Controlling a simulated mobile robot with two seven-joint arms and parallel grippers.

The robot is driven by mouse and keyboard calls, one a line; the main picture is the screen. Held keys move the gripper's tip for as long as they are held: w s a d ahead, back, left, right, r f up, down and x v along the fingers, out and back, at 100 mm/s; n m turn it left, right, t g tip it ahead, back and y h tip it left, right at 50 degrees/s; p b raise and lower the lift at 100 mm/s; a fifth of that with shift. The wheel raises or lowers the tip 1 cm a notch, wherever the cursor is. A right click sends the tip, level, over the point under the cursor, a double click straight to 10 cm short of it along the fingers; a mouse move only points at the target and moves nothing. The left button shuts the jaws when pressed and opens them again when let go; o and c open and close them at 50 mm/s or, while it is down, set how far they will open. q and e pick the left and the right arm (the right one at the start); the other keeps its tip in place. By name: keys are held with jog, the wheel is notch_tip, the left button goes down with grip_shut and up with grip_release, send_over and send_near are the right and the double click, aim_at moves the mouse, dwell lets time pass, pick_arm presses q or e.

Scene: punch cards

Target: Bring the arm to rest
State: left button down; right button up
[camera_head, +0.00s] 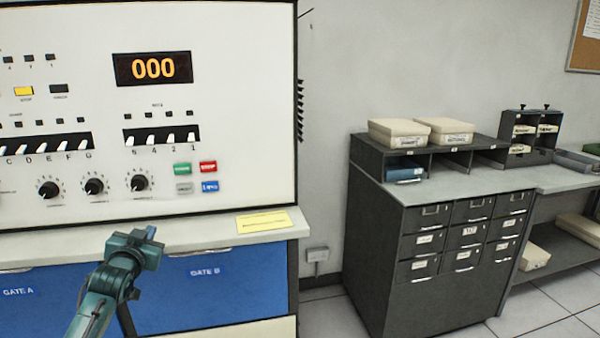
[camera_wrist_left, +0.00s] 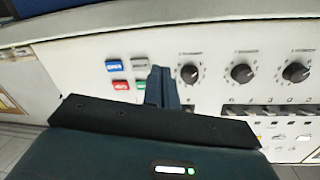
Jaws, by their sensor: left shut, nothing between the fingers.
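My left arm comes in from the lower left in the head view, and its gripper (camera_head: 148,236) is in front of the machine's ledge, below the knobs. In the left wrist view the two dark blue fingers (camera_wrist_left: 162,88) are shut together with nothing between them. They overlap the panel near the green button (camera_wrist_left: 141,84); I cannot tell how far off the panel is. The machine's white panel (camera_head: 230,110) carries a display reading 000 (camera_head: 152,68), switches, knobs and coloured buttons. My right gripper is in neither view.
Blue drawers marked GATE A (camera_head: 30,292) and GATE B (camera_head: 215,285) are below the ledge (camera_head: 190,232). A yellow note (camera_head: 264,221) lies on the ledge. A dark drawer cabinet (camera_head: 420,285) with cream boxes (camera_head: 398,132) stands at the right. Floor shows between machine and cabinet.

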pick_arm(q)
jog(key=s+d+f+m+g+h, duration=0.1)
jog(key=s+d+f, duration=0.35)
jog(key=f, duration=0.25)
jog(key=s+d+f+g+h, duration=0.1)
jog(key=s+d+f, duration=0.2)
jog(key=s+f, duration=0.3)
jog(key=s+d+f+g+h, duration=0.1)
jog(key=s+d+f, duration=0.3)
jog(key=s, duration=0.5)
jog(key=s+d+f+g+h, duration=0.1)
jog(key=s+d+f, duration=0.3)
jog(key=s, duration=0.6)
jog(key=s+d+f+g+h, duration=0.1)
jog(key=s+d+f, duration=0.4)
jog(key=s, duration=0.5)
jog(key=shift+d+g, duration=0.45)
jog(key=shift+g, duration=0.25)
